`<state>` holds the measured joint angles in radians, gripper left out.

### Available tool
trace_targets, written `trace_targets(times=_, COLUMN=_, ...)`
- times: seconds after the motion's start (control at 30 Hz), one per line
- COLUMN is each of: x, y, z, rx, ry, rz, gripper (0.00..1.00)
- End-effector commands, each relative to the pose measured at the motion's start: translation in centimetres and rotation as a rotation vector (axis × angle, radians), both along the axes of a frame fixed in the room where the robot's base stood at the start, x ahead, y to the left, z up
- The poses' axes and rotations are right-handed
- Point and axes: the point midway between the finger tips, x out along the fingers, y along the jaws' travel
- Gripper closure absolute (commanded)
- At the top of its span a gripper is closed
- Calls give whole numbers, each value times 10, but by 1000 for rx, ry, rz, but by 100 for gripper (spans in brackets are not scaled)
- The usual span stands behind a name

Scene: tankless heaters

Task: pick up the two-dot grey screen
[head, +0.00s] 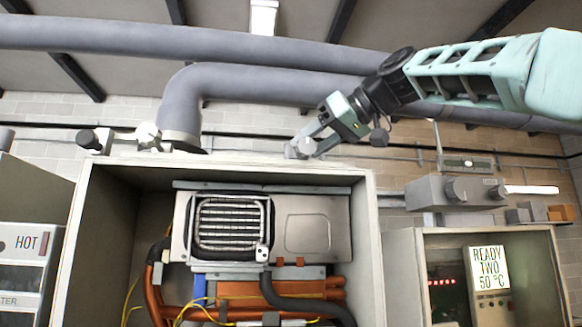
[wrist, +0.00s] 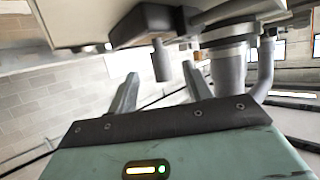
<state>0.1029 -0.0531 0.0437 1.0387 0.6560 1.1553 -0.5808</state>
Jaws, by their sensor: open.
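The grey screen (head: 231,224) is a rounded wire frame with horizontal bars, set in a dark surround on the front of the metal heater unit in the open cabinet. A small white tag (head: 262,253) with dark dots sits at its lower right corner. My gripper (head: 306,149) is above and to the right of the screen, at the height of the cabinet's top edge, apart from the screen. In the wrist view my gripper (wrist: 160,84) has its two fingers spread with nothing held between them. I cannot make out the screen in the wrist view.
The open cabinet (head: 376,230) has side walls and a top edge around the heater. Orange pipes (head: 225,291), a black hose and yellow wires run below the screen. A thick grey duct (head: 180,110) hangs above. A second cabinet with a READY sign (head: 488,268) stands right.

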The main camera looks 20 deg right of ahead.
Motion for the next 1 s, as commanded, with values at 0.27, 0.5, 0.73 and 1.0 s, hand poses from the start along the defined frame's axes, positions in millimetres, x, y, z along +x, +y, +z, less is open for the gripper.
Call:
trace_targets(times=0.27, x=16, y=12, z=-6, rx=0, ry=4, rz=2, gripper=50)
trace_targets(times=0.5, x=39, y=28, z=-19, rx=0, ry=2, rz=3, gripper=50)
trace_targets(times=0.73, x=43, y=31, z=-24, rx=0, ry=0, rz=1, gripper=50)
trace_targets(times=1.0, x=43, y=30, z=-24, rx=0, ry=0, rz=1, gripper=100)
